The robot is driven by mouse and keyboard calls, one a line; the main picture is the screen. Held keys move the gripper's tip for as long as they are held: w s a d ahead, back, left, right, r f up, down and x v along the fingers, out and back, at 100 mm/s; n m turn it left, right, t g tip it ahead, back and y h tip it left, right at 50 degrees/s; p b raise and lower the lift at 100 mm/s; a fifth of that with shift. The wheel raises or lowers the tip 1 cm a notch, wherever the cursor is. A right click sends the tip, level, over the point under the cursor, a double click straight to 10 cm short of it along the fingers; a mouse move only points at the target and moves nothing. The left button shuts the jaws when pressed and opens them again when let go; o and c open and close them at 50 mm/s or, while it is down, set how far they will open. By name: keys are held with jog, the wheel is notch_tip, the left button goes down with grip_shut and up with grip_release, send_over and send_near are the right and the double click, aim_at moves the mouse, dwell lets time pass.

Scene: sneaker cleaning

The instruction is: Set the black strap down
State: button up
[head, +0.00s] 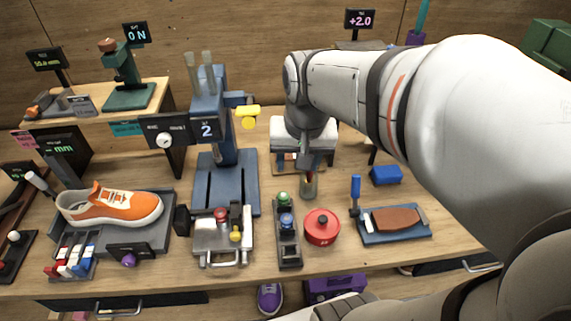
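An orange sneaker (110,206) sits on a grey stand at left. A blue press (209,130) stands left of my gripper. A red round tin (321,227), a button panel (288,251) and a blue tray (368,238) with a brown pad are in front. Free wood is scarce.

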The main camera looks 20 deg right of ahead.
jog(key=s+a+f+n, duration=0.2)
jog(key=s+n, duration=0.1)
jog(key=s, duration=0.3)
jog(key=shift+s+f, duration=0.2)
jog(key=shift+f, duration=0.05)
jog(key=shift+c, duration=0.2)
dwell(0.8)
